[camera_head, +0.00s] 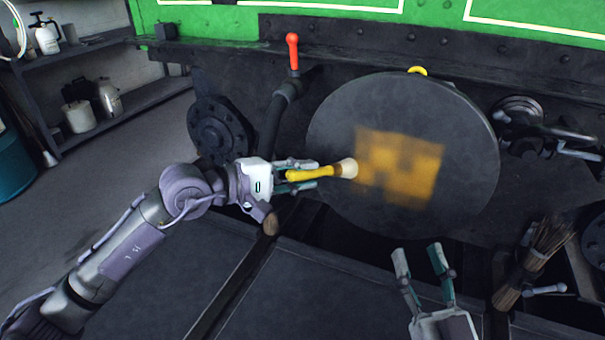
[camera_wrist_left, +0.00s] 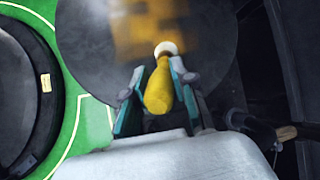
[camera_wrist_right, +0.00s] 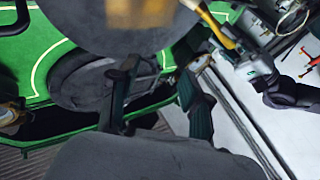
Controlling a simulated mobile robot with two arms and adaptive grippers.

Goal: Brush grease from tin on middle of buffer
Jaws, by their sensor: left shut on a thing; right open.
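My left gripper (camera_head: 297,172) is shut on a brush (camera_head: 316,173) with a yellow handle and a pale round bristle head. The brush points right, its head in front of or touching the left edge of an orange-yellow grease patch (camera_head: 410,172). The patch covers the middle of the dark round buffer (camera_head: 335,118). The brush also shows in the left wrist view (camera_wrist_left: 160,88), held between the fingers. My right gripper (camera_head: 427,280) is open and empty below the buffer; its fingers also show in the right wrist view (camera_wrist_right: 160,95). I see no grease tin.
A red-handled lever (camera_head: 293,52) stands left of the buffer, near a second round flange (camera_head: 218,128). A bundle of sticks (camera_head: 535,262) is at the lower right. Metal coupling parts (camera_head: 545,135) stick out right of the buffer. Shelves (camera_head: 105,95) stand at the far left.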

